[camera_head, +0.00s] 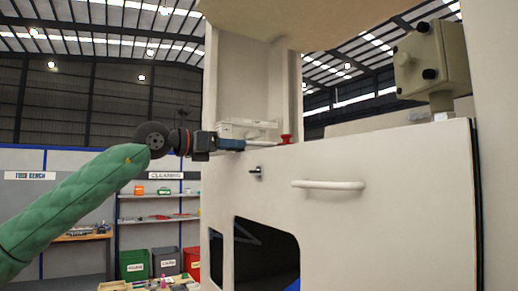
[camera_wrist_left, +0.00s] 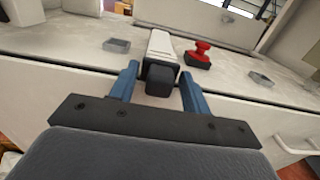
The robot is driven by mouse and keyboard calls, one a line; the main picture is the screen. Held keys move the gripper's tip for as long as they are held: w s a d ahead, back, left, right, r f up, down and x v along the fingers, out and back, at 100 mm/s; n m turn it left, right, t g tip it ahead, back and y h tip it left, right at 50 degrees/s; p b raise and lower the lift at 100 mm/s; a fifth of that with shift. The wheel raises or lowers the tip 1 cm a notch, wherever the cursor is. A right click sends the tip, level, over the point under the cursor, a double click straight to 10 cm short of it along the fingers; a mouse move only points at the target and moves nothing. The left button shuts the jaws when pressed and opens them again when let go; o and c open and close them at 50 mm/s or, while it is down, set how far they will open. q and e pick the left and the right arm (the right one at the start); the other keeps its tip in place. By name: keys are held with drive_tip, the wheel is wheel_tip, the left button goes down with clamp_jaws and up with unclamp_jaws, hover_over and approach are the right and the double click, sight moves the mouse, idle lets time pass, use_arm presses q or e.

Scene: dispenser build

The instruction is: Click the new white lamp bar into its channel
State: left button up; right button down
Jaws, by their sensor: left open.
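My left gripper (camera_head: 238,144) is at the dispenser's ledge in the head view. In the left wrist view its two blue fingers (camera_wrist_left: 160,92) are open, one on each side of a dark block (camera_wrist_left: 161,82). This block is at the near end of a white bar (camera_wrist_left: 160,47), which looks like the lamp bar and points away from me over the ledge. I cannot tell whether the fingers touch the block, nor whether the bar sits in a channel. In the head view I cannot pick the bar out clearly from the white parts there. My right gripper is not in view.
A red knob (camera_wrist_left: 203,50) on a dark base stands close right of the bar. Small grey sockets lie on the ledge (camera_wrist_left: 88,35), left and right. The dispenser front (camera_head: 390,215) has a white handle (camera_head: 328,185) and a dark latch (camera_head: 256,171) below the ledge.

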use_arm(q)
drive_tip(key=c, duration=0.8)
drive_tip(key=shift+w+r, duration=0.1)
drive_tip(key=shift+r, duration=1.4)
drive_tip(key=shift+b+v, duration=1.65)
drive_tip(key=shift+v, duration=1.4)
